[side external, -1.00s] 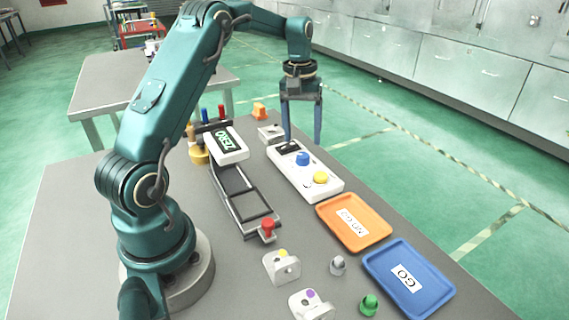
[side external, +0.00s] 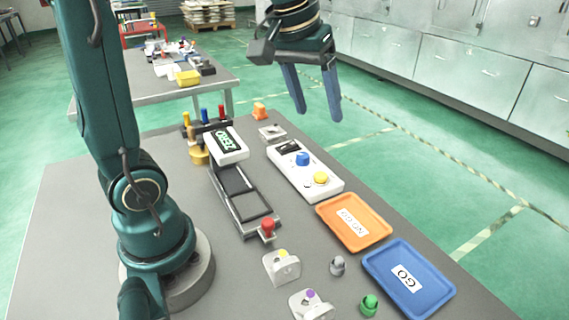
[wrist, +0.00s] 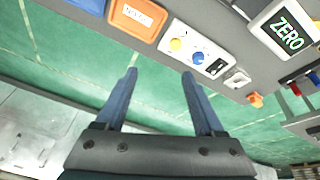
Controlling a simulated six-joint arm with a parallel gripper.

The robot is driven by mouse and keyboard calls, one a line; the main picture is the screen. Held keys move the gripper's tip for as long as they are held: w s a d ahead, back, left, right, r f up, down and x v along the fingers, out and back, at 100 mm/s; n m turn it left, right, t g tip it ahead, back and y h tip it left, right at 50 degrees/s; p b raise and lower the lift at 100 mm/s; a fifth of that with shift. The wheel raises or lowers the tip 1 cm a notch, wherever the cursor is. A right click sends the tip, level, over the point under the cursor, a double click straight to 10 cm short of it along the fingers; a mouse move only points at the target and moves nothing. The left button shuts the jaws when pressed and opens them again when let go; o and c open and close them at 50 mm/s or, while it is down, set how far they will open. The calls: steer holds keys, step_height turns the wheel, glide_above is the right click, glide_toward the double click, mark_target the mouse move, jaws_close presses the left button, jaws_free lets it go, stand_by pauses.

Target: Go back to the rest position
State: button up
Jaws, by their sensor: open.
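My gripper (side external: 318,112) is raised above the far right edge of the grey table (side external: 80,225) in the side view. Its two blue fingers are spread and hold nothing. In the wrist view the fingers (wrist: 160,75) are also apart, with green floor and the table's edge between and beyond them. The white control box (side external: 304,173) with a blue knob and a yellow button lies on the table, below and apart from the fingers.
A fixture with a ZERO display (side external: 226,146) stands mid-table. An orange NO GO tray (side external: 376,238) and a blue GO tray (side external: 432,277) lie at the right. White castings (side external: 281,267), a grey knob (side external: 338,266) and a green knob (side external: 369,305) are nearer. Space above the table is clear.

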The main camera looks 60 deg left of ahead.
steer(key=s+d+f+m, duration=0.2)
steer(key=s, duration=0.4)
steer(key=s+d+f+m+t, duration=0.1)
steer(key=s+d+f+m, duration=0.1)
steer(key=s, duration=0.4)
steer(key=shift+s+d+f+m+t, duration=0.2)
steer(key=shift+d+f+m+t, duration=0.15)
steer(key=shift+d+f, duration=0.45)
steer(key=shift+a, duration=0.1)
